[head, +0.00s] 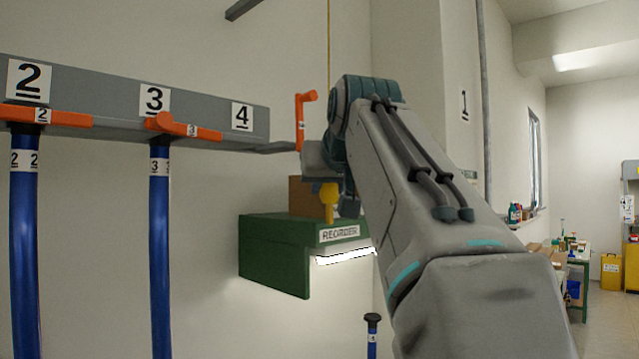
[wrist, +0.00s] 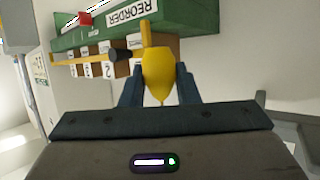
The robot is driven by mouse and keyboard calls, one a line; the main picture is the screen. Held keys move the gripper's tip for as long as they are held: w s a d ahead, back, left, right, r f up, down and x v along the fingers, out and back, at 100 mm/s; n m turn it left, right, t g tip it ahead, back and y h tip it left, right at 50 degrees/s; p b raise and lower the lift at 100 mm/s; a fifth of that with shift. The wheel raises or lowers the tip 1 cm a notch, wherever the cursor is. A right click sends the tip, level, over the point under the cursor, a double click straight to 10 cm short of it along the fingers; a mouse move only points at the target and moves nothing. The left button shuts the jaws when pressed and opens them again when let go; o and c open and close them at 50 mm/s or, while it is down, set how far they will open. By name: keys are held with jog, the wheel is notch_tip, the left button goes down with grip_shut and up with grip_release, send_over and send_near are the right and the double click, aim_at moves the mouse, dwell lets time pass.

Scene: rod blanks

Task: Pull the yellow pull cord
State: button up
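The yellow pull cord (head: 328,45) hangs as a thin line from above, beside the wall. Its yellow handle (head: 329,192) is a bulb with a narrow stem below, in front of the green REORDER shelf. In the wrist view, the handle (wrist: 158,75) sits between the two dark blue fingers of my gripper (wrist: 159,82). The fingers are drawn in against its sides, and the gripper looks shut on it. In the head view, my gripper (head: 338,203) is at the handle's height; the arm and wrist partly hide it.
The green REORDER shelf (head: 272,238) holds cardboard boxes (head: 304,198) close behind the handle. At left, a grey rack (head: 205,112) carries blue rods (head: 159,250) and orange levers (head: 60,117). An upright orange lever (head: 300,120) is near my wrist. A workbench stands far right.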

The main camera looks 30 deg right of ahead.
jog(key=c, duration=0.3)
jog(key=shift+c, duration=0.2)
jog(key=shift+f, duration=0.15)
jog(key=shift+f+b, duration=0.85)
jog(key=shift+f, duration=0.05)
jog(key=o, duration=1)
jog(key=shift+r, duration=0.1)
jog(key=v, duration=1.3)
jog(key=shift+s+r, duration=0.2)
jog(key=shift+s, duration=0.2)
